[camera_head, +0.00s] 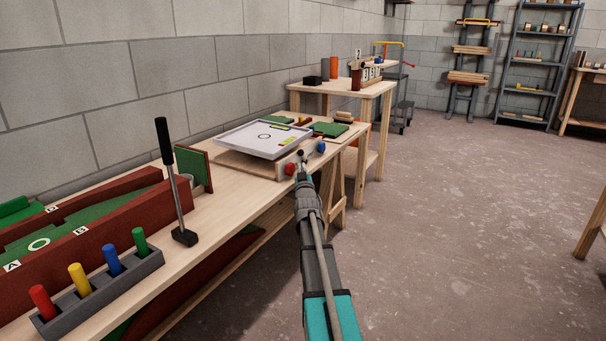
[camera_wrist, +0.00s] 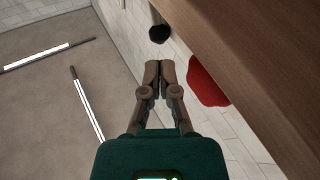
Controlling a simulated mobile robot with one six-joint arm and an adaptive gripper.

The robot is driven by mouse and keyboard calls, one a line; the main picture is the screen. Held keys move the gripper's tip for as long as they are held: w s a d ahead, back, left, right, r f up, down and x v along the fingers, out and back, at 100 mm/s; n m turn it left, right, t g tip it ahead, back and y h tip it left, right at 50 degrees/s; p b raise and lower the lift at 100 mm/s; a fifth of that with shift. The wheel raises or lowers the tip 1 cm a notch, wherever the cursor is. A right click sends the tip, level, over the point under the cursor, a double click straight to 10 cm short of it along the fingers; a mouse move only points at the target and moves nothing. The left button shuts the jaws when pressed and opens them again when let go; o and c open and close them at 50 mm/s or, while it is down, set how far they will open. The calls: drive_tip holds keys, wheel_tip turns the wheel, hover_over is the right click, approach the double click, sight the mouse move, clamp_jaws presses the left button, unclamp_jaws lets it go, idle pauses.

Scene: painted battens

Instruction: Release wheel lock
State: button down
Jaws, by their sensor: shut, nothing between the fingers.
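On the workbench a white maze-like tray (camera_head: 240,141) sits on a wooden base (camera_head: 245,165). At the base's near right end are a red knob (camera_head: 290,169), a small black knob (camera_head: 300,153) and a blue knob (camera_head: 321,147). No part is marked as the wheel lock, and I cannot tell which one it is. My gripper (camera_wrist: 160,66) is shut and empty. In the wrist view the black knob (camera_wrist: 159,34) is just beyond its fingertips and the red knob (camera_wrist: 207,84) is to their right, against the wooden face (camera_wrist: 270,80). Both look apart from the fingers.
The workbench (camera_head: 228,201) also holds a mallet-like tool (camera_head: 170,180), a rack of coloured pegs (camera_head: 105,287) and a red-walled green lane (camera_head: 90,240). A second table (camera_head: 350,89) stands behind. The floor (camera_head: 460,230) to the right is clear.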

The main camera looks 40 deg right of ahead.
sight(301, 155)
drive_tip(key=shift+p+x, duration=0.6)
drive_tip(key=shift+x, duration=2.1)
